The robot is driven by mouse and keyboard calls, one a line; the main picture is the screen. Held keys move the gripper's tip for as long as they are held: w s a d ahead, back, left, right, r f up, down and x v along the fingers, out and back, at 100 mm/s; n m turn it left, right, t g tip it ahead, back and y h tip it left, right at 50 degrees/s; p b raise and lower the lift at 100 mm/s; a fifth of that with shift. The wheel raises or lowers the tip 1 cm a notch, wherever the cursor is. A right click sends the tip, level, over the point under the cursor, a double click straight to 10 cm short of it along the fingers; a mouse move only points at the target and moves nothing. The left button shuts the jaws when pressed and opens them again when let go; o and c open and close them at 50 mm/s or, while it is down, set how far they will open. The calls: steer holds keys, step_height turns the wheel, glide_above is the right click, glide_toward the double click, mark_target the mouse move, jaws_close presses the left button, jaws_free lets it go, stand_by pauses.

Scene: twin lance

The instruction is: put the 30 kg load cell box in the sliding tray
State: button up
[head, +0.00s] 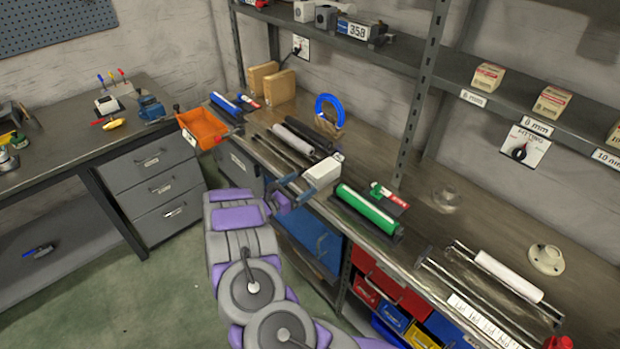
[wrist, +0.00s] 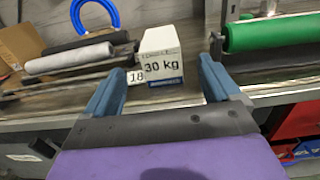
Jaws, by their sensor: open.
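The 30 kg load cell box (wrist: 161,54) is a white carton with a dark blue band, and its "30 kg" label faces the wrist camera. It stands upright on the bench and also shows as a white block in the head view (head: 325,170). My gripper (wrist: 170,48) is open, its two blue fingers pointing at the box, one to each side in the wrist view. It also shows at the bench's front edge in the head view (head: 296,188).
A white roll (head: 293,138) lies left of the box, and a green roll (head: 365,207) lies right of it. A blue ring (head: 330,106) stands behind. Metal rails with a white roll (head: 508,276) lie farther right.

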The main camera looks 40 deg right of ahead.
steer(key=w+a+r+n+t+y, duration=0.4)
steer(key=w+a+n, duration=0.3)
steer(key=a, duration=0.4)
steer(key=w+a+r+n+t+y, duration=0.3)
steer(key=w+a+n+t+y, duration=0.3)
steer(key=a, duration=0.5)
steer(key=s+a+r+n+y, duration=0.2)
steer(key=a+r+n+y, duration=0.75)
steer(key=a+n, duration=0.45)
steer(key=s+a+r+n+g+y, duration=0.2)
steer(key=s+a+r+n+g, duration=0.1)
steer(key=s+n, duration=0.55)
steer(key=s+a+r+n+g+y, duration=0.1)
steer(key=s+a+r+n+g, duration=0.4)
steer(key=s, duration=0.7)
steer(key=s+d+f+n+g+h, duration=0.1)
steer(key=s+d+n, duration=0.3)
steer(key=s, duration=0.6)
steer(key=s+d+f+n+g+h, duration=0.1)
steer(key=s+d+n, duration=0.3)
steer(key=s, duration=0.7)
steer(key=s+d+f+n+g+h, duration=0.2)
steer(key=s+d, duration=0.4)
steer(key=s, duration=0.5)
steer(key=shift+s+d+n+g, duration=0.35)
steer(key=shift+n+g, duration=0.35)
steer(key=shift+n, duration=0.55)
